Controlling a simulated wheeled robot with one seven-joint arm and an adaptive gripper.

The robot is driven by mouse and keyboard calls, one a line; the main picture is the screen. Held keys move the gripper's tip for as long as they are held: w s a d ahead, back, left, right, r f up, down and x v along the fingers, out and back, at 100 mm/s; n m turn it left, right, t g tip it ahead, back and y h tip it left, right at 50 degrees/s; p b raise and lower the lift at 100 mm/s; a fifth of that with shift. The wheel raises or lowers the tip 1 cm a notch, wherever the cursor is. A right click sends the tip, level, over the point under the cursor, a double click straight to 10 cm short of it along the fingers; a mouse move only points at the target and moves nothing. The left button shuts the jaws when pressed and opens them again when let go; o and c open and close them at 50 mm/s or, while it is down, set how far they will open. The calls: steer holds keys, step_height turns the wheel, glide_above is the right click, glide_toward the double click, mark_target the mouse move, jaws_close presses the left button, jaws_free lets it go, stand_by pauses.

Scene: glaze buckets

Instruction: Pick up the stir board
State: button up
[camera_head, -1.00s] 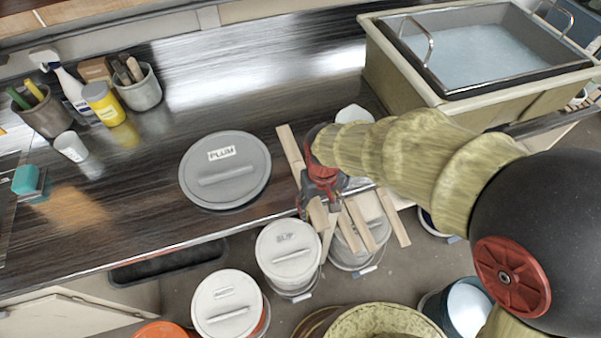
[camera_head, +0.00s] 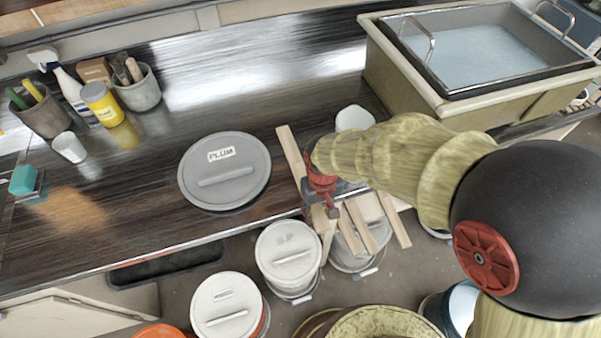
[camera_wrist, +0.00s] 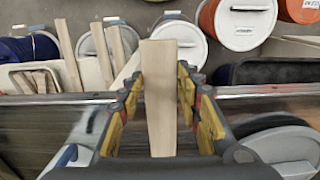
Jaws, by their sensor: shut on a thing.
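The stir board is a long, flat, pale wooden slat (camera_wrist: 161,100). In the wrist view it stands lengthwise between the two fingers of my gripper (camera_wrist: 160,84), which is shut on it. In the head view my gripper (camera_head: 322,195) is at the front edge of the dark bench, to the right of the plum lid.
A grey bucket lid marked PLUM (camera_head: 225,190) is on the bench (camera_head: 110,235). Lidded white buckets (camera_head: 287,255) stand below the front edge. A sink basin (camera_head: 400,75) is at the back right. Pots and bottles are at the far left.

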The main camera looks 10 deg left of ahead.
steer(key=c, duration=0.6)
steer(key=shift+r, duration=0.1)
jaws_close()
